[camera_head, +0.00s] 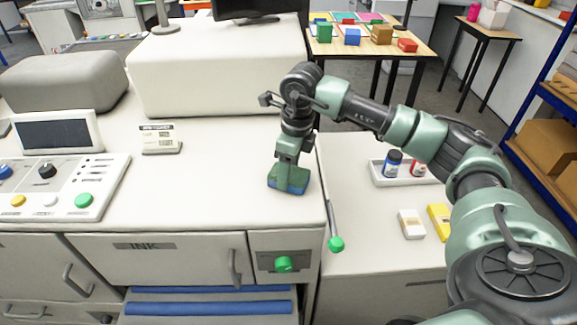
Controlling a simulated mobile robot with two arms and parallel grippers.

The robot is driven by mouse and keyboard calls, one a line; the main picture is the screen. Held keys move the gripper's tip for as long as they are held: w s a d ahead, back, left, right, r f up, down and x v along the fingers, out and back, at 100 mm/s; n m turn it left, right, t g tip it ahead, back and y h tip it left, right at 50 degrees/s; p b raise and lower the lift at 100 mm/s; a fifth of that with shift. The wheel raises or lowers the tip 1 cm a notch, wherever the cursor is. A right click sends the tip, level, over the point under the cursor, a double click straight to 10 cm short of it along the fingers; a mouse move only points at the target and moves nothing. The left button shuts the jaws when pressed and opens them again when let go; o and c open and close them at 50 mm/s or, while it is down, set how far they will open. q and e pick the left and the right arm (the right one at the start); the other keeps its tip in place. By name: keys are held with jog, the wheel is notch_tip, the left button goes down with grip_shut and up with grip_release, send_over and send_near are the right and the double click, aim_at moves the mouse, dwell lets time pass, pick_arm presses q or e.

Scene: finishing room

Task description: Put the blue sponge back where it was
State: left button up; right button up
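My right arm reaches in from the right, and its gripper (288,160) points down at the right part of the white machine top. A small block with a green upper part and a blue lower edge, which looks like the blue sponge (287,188), is directly under the fingers. The gripper covers much of it. I cannot tell whether the fingers grip it, or whether it rests on the surface or is just above. My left gripper is not in view.
A control panel (62,186) and a small label stand (160,139) are to the left. A green-knobbed lever (335,243) is at the machine's right edge.

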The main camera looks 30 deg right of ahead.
aim_at(294, 174)
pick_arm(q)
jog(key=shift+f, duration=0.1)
pick_arm(e)
jog(key=o, duration=0.8)
jog(key=shift+f, duration=0.1)
jog(key=o, duration=0.4)
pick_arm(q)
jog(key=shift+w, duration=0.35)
pick_arm(e)
jog(key=shift+r, duration=0.35)
pick_arm(q)
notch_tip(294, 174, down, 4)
jog(key=b, duration=0.4)
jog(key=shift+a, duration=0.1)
pick_arm(e)
jog(key=r, duration=0.7)
jog(key=s+d+r, duration=0.1)
jog(key=r, duration=0.3)
jog(key=shift+s+r, duration=0.1)
jog(key=shift+r, duration=0.15)
